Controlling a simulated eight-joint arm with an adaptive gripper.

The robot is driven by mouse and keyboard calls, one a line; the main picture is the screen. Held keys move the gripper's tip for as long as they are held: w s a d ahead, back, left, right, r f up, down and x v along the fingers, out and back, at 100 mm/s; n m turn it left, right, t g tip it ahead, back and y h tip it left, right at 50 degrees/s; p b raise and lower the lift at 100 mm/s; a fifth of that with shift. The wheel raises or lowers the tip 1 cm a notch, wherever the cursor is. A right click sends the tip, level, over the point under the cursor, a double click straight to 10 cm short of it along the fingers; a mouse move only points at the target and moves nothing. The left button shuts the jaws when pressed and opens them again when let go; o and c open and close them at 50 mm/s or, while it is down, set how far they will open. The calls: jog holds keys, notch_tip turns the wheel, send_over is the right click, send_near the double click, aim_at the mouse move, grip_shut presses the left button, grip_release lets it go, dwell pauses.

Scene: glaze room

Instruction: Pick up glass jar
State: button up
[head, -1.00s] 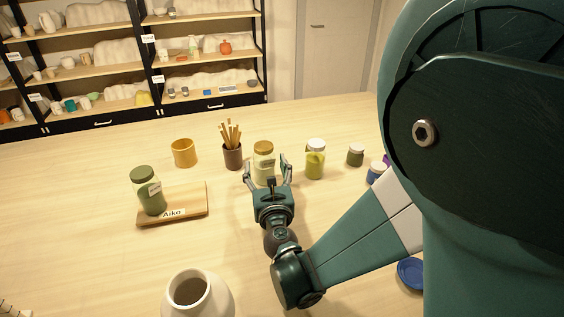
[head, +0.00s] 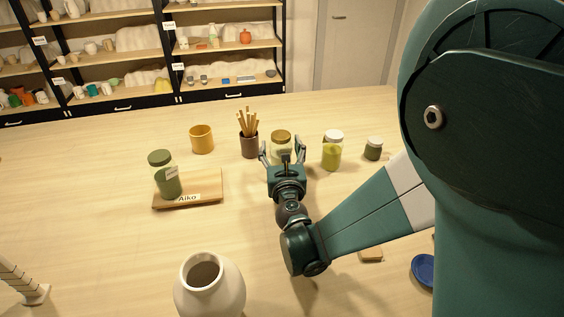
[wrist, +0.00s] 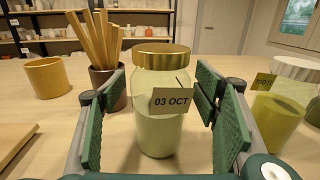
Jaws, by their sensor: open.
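In the wrist view a glass jar (wrist: 158,110) with a gold lid, pale green contents and a tag reading "03 OCT" stands upright on the table. My gripper (wrist: 165,115) is open, with one green pad to each side of this jar and gaps between pads and glass. In the head view the gripper (head: 283,152) points away from me at the gold-lidded jar (head: 282,136), hiding its lower part. Two other jars stand nearby: a white-lidded one with yellow-green contents (head: 332,153), and a green-lidded one (head: 168,178) on a wooden board.
A brown cup of wooden sticks (head: 249,145) stands close left of the gold-lidded jar, with a yellow cup (head: 202,139) farther left. A small dark-lidded jar (head: 373,150) is at right. The board (head: 205,192) reads "Aiko". A white vase (head: 222,292) stands in front.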

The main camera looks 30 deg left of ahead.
dwell(0.4)
jog(key=c, duration=1.8)
jog(key=shift+r+p, duration=1.45)
jog(key=shift+r, duration=3.55)
